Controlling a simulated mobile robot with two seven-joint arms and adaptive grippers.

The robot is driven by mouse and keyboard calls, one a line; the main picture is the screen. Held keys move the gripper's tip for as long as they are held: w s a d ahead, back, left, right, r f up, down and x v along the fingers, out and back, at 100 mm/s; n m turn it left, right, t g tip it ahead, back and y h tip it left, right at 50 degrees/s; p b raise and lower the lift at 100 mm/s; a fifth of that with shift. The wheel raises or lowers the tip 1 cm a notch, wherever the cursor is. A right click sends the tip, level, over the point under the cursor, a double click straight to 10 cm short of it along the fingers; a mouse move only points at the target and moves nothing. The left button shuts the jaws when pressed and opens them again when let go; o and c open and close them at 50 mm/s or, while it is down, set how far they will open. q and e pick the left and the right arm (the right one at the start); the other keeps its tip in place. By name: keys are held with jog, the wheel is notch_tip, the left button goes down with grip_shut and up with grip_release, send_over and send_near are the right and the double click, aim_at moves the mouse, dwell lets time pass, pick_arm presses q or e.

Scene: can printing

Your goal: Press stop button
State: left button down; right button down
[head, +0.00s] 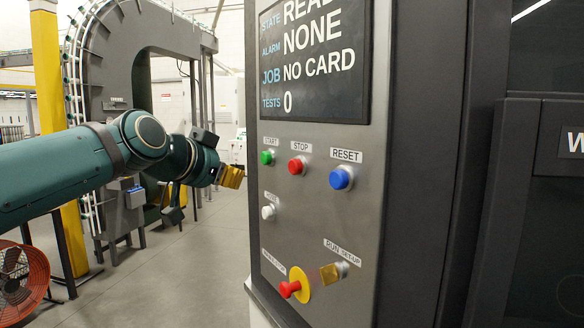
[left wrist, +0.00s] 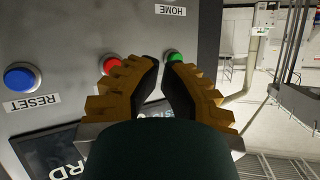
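The red STOP button (head: 297,166) is in the upper row of the control panel, under its STOP label, between the green START button (head: 266,157) and the blue RESET button (head: 341,178). My left gripper (head: 232,177) is to the left of the panel, apart from the STOP button. In the left wrist view my left gripper (left wrist: 161,64) has its yellow fingers drawn together at the tips, with nothing held. There the red STOP button (left wrist: 110,64) shows left of the fingertips, partly covered by a finger, and the green START button (left wrist: 174,56) is just beyond them. My right gripper is out of view.
Below are a white button (head: 268,212), a red emergency stop (head: 290,288) on a yellow disc and a RUN/SETUP key switch (head: 333,272). A screen (head: 315,60) above reads ALARM NONE. An orange fan (head: 18,280) stands on the floor at left.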

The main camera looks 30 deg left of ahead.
aim_at(297, 167)
pick_arm(q)
jog(key=w+d+p, duration=0.4)
jog(key=w+p, duration=0.1)
jog(key=w, duration=0.2)
jog(key=shift+w+d+p, duration=0.3)
jog(key=shift+w, duration=0.15)
dwell(1.4)
jog(key=shift+w+d+p, duration=0.2)
jog(key=shift+w+p, duration=0.05)
jog(key=shift+p, duration=0.05)
jog(key=shift+w+d+p, duration=0.5)
jog(key=shift+w+p, duration=0.25)
jog(key=shift+p, duration=0.05)
dwell(1.1)
jog(key=shift+s+a, duration=0.1)
jog(key=shift+s+a+f+b, duration=0.1)
jog(key=shift+s+a+b, duration=0.1)
jog(key=shift+s+b, duration=0.25)
jog(key=shift+s+a+b, duration=0.4)
jog(key=shift+s+b, duration=0.05)
jog(key=shift+s, duration=0.15)
